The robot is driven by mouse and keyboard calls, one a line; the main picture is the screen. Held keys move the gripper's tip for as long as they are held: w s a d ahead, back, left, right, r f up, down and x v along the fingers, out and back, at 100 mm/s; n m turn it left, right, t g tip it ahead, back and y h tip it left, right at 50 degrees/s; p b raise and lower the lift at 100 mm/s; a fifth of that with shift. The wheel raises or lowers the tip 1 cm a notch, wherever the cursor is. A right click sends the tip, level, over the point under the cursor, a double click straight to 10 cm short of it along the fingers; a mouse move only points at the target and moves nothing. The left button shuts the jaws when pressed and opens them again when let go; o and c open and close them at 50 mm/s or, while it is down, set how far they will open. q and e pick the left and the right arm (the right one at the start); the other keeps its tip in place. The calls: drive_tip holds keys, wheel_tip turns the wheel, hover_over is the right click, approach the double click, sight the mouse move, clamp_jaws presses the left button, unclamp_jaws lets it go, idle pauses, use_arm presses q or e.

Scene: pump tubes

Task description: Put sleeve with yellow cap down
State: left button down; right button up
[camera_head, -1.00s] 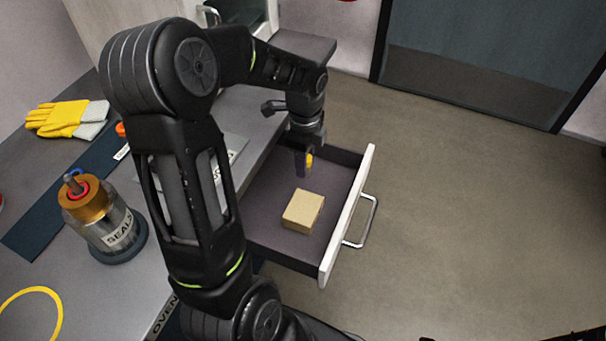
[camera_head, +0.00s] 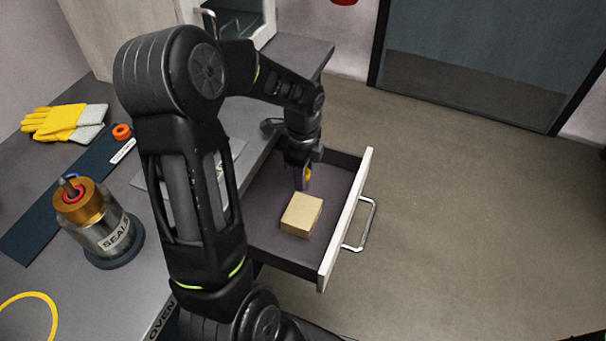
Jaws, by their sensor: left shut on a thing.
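My left gripper (camera_head: 304,172) points down into the open drawer (camera_head: 277,251). It is shut on the sleeve with yellow cap (camera_head: 308,175), of which only a small yellow part shows between the fingers. The rest of the sleeve is hidden by the fingers. The gripper is behind a tan box (camera_head: 301,214) in the drawer. I cannot tell whether the sleeve touches the drawer floor. My right gripper is not in view.
The drawer has a white front and a metal handle (camera_head: 364,226). On the bench stand a metal cylinder labelled SEALS (camera_head: 106,231), yellow gloves (camera_head: 61,123), an orange ring (camera_head: 122,132) and a yellow ring (camera_head: 54,312). The floor on the right is clear.

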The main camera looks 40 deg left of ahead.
use_arm(q)
drive_tip(key=c, duration=1.1)
unclamp_jaws()
wheel_tip(320, 180, up, 12)
drive_tip(key=p, duration=0.2)
drive_tip(key=shift+r+p, duration=0.1)
drive_tip(key=shift+p, duration=0.2)
